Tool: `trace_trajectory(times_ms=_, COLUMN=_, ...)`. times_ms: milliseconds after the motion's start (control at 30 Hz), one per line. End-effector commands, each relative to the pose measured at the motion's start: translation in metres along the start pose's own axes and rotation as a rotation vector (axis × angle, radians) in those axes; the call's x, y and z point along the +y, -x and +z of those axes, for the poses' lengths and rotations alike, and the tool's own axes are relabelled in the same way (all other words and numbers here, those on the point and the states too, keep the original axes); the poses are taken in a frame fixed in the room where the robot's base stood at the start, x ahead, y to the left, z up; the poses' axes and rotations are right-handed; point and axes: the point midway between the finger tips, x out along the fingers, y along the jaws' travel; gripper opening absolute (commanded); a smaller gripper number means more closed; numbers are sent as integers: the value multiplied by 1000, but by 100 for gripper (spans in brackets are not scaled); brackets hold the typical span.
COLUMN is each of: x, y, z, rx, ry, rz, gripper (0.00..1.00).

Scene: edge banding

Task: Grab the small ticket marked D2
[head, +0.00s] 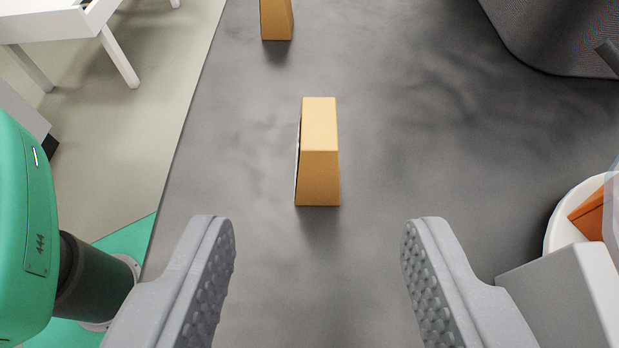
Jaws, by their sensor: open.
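A small yellow-orange wedge-shaped block (320,178) stands upright on the grey surface near the middle of the head view. A thin pale edge shows along its left side; no D2 marking can be read from here. A second block of the same colour (277,22) stands farther back, cut off by the top edge, and its marking is not visible either. My gripper (318,250) is open and empty. Its two grey padded fingers are wide apart, in front of the nearer block, with the block lined up between them and not touched.
A white table (70,22) stands at the upper left. A green rounded machine (28,230) is at the left edge. A white round container (562,232) with an orange piece (590,215) is at the right. A dark textured object (560,35) fills the upper right. The grey surface around the blocks is clear.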

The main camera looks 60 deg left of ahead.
Motion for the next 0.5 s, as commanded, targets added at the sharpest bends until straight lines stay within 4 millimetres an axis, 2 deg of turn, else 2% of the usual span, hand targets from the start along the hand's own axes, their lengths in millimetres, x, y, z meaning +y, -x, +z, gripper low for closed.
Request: trace_trajectory(times_ms=500, x=0, y=-66, z=-1, rx=-2, ry=2, rz=-4, gripper=46)
